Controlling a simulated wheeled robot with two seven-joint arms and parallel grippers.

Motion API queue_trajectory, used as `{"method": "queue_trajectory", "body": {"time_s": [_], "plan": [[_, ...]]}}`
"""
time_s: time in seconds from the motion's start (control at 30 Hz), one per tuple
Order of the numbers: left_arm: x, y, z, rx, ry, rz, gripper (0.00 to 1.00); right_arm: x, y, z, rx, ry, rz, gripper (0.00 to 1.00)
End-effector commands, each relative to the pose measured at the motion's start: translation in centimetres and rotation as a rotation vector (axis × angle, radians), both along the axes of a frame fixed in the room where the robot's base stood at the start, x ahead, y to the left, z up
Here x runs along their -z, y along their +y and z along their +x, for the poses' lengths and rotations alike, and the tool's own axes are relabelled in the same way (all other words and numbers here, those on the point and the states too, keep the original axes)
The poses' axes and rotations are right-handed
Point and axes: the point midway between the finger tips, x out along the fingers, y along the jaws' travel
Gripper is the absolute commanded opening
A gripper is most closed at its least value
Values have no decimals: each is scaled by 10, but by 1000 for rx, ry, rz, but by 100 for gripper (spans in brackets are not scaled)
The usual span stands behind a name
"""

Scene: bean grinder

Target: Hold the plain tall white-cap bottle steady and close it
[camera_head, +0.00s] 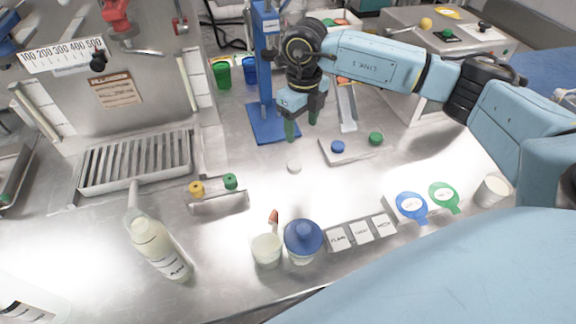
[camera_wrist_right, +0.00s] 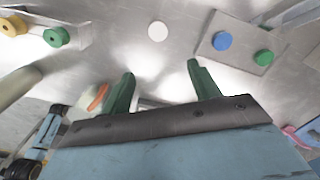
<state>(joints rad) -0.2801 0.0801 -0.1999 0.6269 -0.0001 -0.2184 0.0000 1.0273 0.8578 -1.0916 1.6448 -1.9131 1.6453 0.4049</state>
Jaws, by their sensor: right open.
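A flat round white disc, likely the white cap (camera_head: 294,166), lies on the steel table; it also shows in the right wrist view (camera_wrist_right: 158,31). A pale, uncapped-looking container (camera_head: 266,251) stands near the front, beside a blue-capped jar (camera_head: 303,242). A tall pale bottle (camera_head: 158,250) with a narrow neck and a printed label stands at left. I cannot tell for sure which is the plain bottle. My right gripper (camera_head: 303,128) is open and empty, with its green fingers pointing down behind the disc; the fingers (camera_wrist_right: 160,85) are apart in the wrist view. My left gripper is not identifiable.
A holder with yellow and green knobs (camera_head: 213,193) is left of the disc. A plate with blue and green caps (camera_head: 352,150) is to its right. A labelled block (camera_head: 362,232) is at front. A blue stand (camera_head: 265,100) is near my right gripper.

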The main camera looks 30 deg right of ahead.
Motion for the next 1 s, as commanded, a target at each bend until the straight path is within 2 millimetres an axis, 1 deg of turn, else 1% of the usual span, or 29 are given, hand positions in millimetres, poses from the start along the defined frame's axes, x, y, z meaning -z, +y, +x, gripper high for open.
{"method": "queue_trajectory", "body": {"time_s": [0.03, 0.13, 0.43, 0.53, 0.67, 0.8, 0.9, 1.0], "plan": [[10, 0, -12, 0, 17, 1, 45, 9, 0, 0, 0, 0, -1, 61], [13, 1, -24, 0, 36, 3, 45, 12, 0, 0, 0, -1, 0, 61], [12, 1, -25, -1, 38, 3, 45, 10, 0, 0, 0, -2, 2, 61], [12, 1, -24, -1, 36, 3, 45, 15, 0, 0, 0, 1, 2, 61], [12, 0, -20, -1, 29, 1, 45, 35, 1, 0, 0, 3, 2, 61], [13, 0, -18, -1, 25, 0, 45, 64, 1, 0, 0, 4, 2, 61], [14, 0, -18, 0, 25, 0, 45, 79, 1, 1, 0, 1, 2, 61], [15, 0, -18, 0, 25, 0, 45, 89, 1, 1, 0, 1, 3, 61]]}}
